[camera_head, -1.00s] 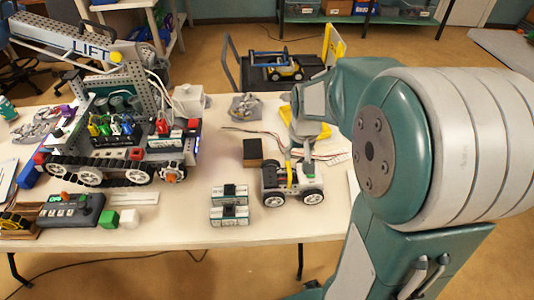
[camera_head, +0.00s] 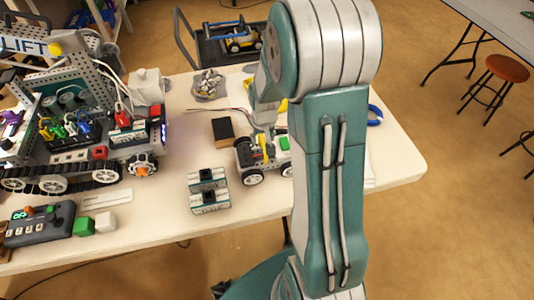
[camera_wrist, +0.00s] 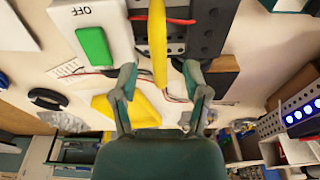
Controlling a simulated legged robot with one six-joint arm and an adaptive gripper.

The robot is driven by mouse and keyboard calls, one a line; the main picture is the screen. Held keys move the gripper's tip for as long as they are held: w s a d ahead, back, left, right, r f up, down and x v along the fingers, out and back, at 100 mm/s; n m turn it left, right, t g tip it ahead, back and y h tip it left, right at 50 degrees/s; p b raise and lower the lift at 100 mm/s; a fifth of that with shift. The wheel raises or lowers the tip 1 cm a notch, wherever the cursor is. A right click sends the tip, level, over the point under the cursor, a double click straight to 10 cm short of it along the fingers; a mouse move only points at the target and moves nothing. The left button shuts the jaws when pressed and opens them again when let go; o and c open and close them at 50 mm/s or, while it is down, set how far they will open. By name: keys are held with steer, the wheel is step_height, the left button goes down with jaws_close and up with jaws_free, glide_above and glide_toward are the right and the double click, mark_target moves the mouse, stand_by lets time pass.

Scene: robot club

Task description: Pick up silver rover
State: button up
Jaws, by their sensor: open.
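The silver rover (camera_head: 248,168) stands on its wheels on the white table, with a yellow bar on top and a green switch at its right. My arm hides its right part. In the wrist view, its white panel (camera_wrist: 115,18) marked OFF, the green switch (camera_wrist: 94,46), the yellow bar (camera_wrist: 157,40) and dark perforated metal show close up. My gripper (camera_wrist: 162,84) is open, one finger on each side of the yellow bar's lower end, with gaps visible. In the head view, my gripper (camera_head: 265,138) is low at the rover's top; contact cannot be told.
Two small battery-like blocks (camera_head: 208,190) sit left of the rover, and a black box (camera_head: 222,130) lies behind it. A large tracked robot (camera_head: 75,130) fills the table's left. A grey controller (camera_head: 40,224) is at front left. The table's right end is mostly clear.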

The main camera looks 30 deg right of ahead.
step_height(320, 180, down, 2)
steer(key=shift+w, duration=0.15)
jaws_close()
steer(key=shift+r, duration=0.1)
